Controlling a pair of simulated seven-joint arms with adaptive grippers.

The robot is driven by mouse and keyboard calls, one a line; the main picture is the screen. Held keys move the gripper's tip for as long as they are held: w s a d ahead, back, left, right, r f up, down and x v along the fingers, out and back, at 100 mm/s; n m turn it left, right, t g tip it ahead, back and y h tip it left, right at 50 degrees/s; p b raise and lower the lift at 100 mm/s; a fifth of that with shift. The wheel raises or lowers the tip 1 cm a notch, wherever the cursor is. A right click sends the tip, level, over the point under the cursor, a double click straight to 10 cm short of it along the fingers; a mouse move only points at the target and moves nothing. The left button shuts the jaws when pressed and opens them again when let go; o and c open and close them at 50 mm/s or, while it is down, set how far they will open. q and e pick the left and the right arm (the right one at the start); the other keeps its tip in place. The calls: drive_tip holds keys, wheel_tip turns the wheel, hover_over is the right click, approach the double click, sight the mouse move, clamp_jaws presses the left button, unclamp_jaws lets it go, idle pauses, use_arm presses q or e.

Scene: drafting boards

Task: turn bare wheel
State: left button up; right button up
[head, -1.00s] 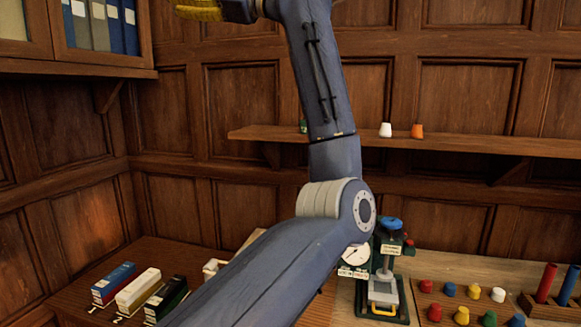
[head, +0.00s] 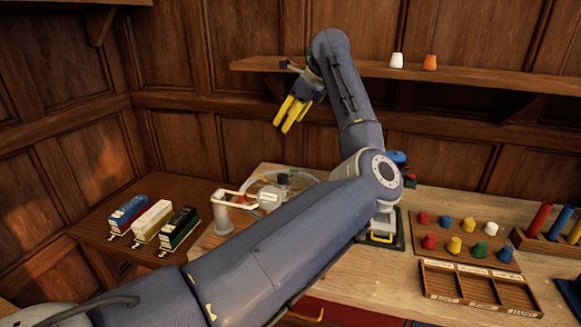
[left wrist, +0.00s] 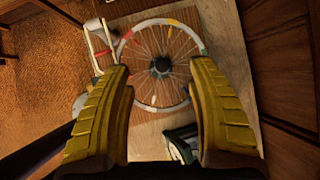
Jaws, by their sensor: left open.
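The bare spoked wheel (left wrist: 161,66) lies flat in the left wrist view, with a pale rim carrying coloured marks and a dark hub. In the head view the wheel (head: 283,179) shows partly, behind my left forearm. My left gripper (head: 283,124) has yellow fingers, is open and empty, and hangs above the wheel, apart from it. In the left wrist view its two fingers stand either side of the hub, with the wheel beyond them. My right gripper is not in view.
A white-and-red bracket with a round gauge (head: 268,198) stands beside the wheel. Three boxes (head: 152,221) sit on the left desk. A green-based press (head: 385,232) is partly hidden by my arm. Coloured pegs (head: 454,245) and a labelled tray (head: 478,290) lie right. A shelf (head: 480,82) runs behind.

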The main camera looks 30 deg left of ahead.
sight(283, 176)
use_arm(q)
wheel_tip(283, 176, down, 7)
drive_tip(key=w+d+m+h, duration=0.1)
drive_tip(key=d+h, duration=0.1)
drive_tip(key=d, duration=0.1)
drive_tip(key=x, duration=1.6)
drive_tip(key=shift+s+a, duration=0.1)
drive_tip(key=shift+a, duration=0.15)
clamp_jaws()
